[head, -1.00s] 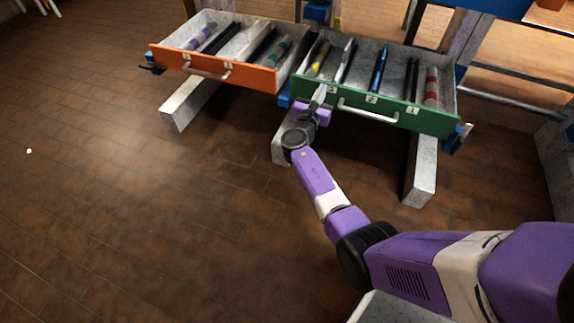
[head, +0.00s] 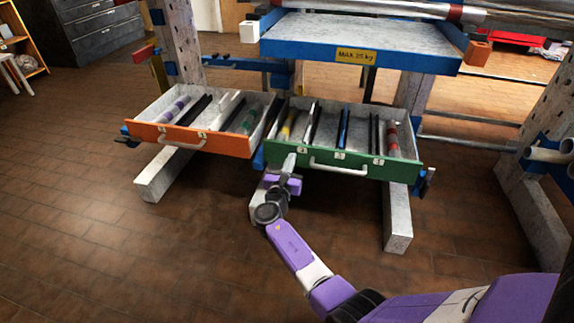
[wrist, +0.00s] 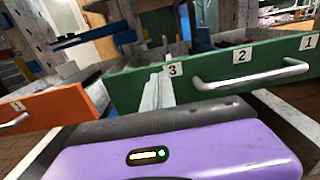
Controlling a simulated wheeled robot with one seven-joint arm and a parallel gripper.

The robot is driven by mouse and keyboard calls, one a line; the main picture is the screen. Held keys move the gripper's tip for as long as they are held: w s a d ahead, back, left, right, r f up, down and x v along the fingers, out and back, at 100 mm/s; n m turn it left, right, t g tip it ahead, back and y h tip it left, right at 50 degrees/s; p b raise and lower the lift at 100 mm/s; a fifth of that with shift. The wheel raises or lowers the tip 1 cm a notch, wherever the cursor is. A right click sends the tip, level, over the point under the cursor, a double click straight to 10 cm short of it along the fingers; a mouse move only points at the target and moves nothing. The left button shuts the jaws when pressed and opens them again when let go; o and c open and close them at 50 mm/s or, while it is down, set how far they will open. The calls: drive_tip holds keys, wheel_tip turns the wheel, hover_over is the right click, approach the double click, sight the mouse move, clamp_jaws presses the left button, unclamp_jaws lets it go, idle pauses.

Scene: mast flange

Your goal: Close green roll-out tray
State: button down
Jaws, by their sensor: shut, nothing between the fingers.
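The green roll-out tray (head: 344,166) is pulled out on the right of the pair, with a light bar handle (head: 338,166) and number labels on its front. It holds yellow, blue, black and red-banded rods. My gripper (head: 290,163) is shut and empty, its fingertips at the left part of the green front, left of the handle. In the wrist view the fingers (wrist: 157,90) rise in front of the green front (wrist: 190,72) near label 3. I cannot tell whether they touch it.
An orange tray (head: 190,141) also stands pulled out just left of the green one. A blue-edged shelf (head: 360,54) is above and behind. Pale floor beams (head: 398,215) lie under the trays. Brown tiled floor (head: 90,240) is free at the front left.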

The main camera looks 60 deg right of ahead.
drive_tip(key=p+v, duration=0.3)
drive_tip(key=v, duration=0.7)
drive_tip(key=shift+w, duration=0.1)
